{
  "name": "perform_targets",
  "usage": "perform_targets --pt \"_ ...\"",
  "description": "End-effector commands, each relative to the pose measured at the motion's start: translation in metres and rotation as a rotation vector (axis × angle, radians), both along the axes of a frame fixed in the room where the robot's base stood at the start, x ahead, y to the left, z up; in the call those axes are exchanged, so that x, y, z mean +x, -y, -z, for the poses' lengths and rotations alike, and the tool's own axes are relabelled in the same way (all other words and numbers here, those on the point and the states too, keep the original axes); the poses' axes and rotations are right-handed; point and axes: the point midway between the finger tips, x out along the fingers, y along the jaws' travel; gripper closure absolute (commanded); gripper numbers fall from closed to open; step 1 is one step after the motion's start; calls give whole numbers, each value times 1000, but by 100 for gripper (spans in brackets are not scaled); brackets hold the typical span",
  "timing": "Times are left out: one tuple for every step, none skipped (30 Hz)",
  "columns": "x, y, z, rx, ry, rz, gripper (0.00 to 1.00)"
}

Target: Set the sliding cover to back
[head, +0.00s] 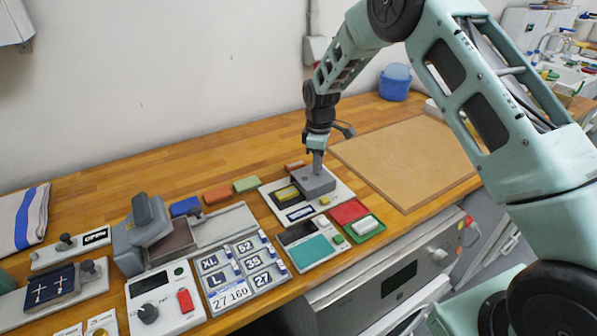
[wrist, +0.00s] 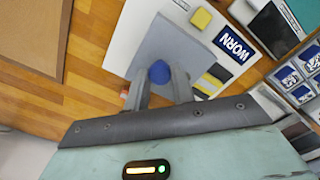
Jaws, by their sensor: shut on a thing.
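The sliding cover is a grey block (head: 318,184) on a white panel (head: 345,191), toward the panel's right side. In the wrist view the grey cover (wrist: 180,48) carries a round blue knob (wrist: 160,72). My gripper (head: 317,170) reaches down onto the cover from above. In the wrist view the two fingers of my gripper (wrist: 162,84) are shut on the blue knob, one on each side. A yellow piece (head: 287,192) shows beside the cover, partly exposed. A dark "WORN" label (wrist: 236,44) and a yellow button (wrist: 201,18) are also on the panel. The fingers hide part of the cover.
A brown board (head: 405,155) lies to the right. Red (head: 349,212) and green trays are in front. A teal-screened device (head: 308,250) and a size-label panel stand front left. Green (head: 246,184), orange and blue blocks lie left. The wood behind the panel is mostly clear.

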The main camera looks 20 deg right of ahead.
Motion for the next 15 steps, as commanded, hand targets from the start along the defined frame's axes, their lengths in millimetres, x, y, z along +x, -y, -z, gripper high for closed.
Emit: perform_targets --pt "3 12 1 1 3 4 100" --pt "4 17 1 0 4 3 100" --pt "5 23 1 0 4 2 100" --pt "6 26 0 1 3 1 100" --pt "6 29 0 1 3 1 100" --pt "7 31 0 1 3 0 100" --pt "7 32 0 1 3 0 100" --pt "7 33 -1 0 2 -1 100" --pt "7 33 -1 0 2 -1 100" --pt "7 34 -1 -1 3 -1 100" --pt "7 34 -1 -1 3 -1 100" --pt "7 34 -1 -2 3 -1 100" --pt "7 34 -1 -2 3 -1 100" --pt "7 34 -1 -2 3 0 100" --pt "7 35 -1 -3 4 0 100"
